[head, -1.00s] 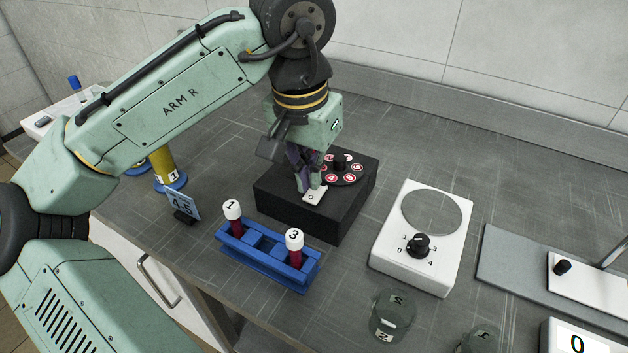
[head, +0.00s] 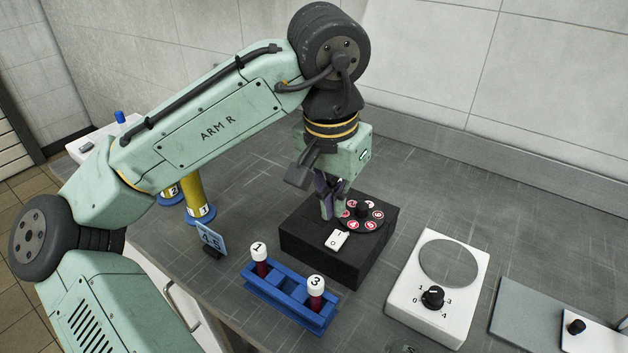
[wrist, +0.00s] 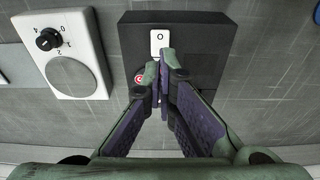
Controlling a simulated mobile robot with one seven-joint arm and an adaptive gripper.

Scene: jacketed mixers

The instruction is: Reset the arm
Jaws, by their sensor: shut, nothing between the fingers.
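My gripper (head: 328,205) is shut and empty, pointing down above the black centrifuge-like box (head: 335,262). In the wrist view its fingertips (wrist: 165,58) meet just below the white rocker switch (wrist: 158,42) in the picture, with a gap to it in view. The white switch, marked 0, also shows on the box top in the head view (head: 337,240). Beside it is a round dark rotor (head: 374,214) with red numbered spots and a black knob. My fingers partly cover the rotor in the head view and most of it in the wrist view.
A blue rack (head: 290,298) holding tubes 1 and 3 stands in front of the box. A blue 4-5 sign (head: 211,240) and yellow cylinders (head: 198,195) stand left. A white dial unit (head: 437,285) stands right. Bench behind the box is clear.

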